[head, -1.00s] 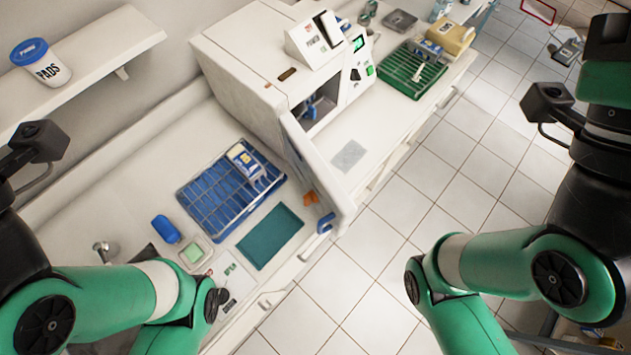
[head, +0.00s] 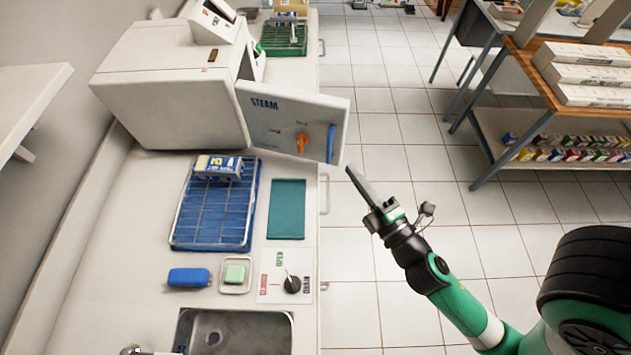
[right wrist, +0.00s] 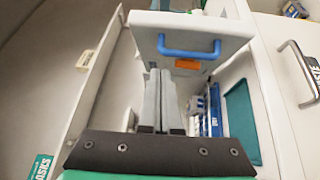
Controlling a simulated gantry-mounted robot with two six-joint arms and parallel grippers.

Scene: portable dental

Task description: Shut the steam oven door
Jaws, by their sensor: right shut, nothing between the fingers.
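The white steam oven (head: 165,85) stands on the counter at the upper left of the head view. Its door (head: 275,112), marked STEAM, is open and stands out over the counter's right edge. The door has a blue handle (head: 331,143) and an orange latch (head: 301,142). My right gripper (head: 350,170) is shut and empty, just right of and below the handle in the head view. In the right wrist view the shut fingers (right wrist: 159,73) point toward the door (right wrist: 235,36) and its blue handle (right wrist: 188,50); I cannot tell whether they touch. My left gripper is out of view.
A blue rack (head: 210,243) with a box (head: 218,166) lies on the counter below the oven, beside a teal mat (head: 287,208). A sink (head: 235,330) is nearer. A shelf unit (head: 540,75) stands at the right.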

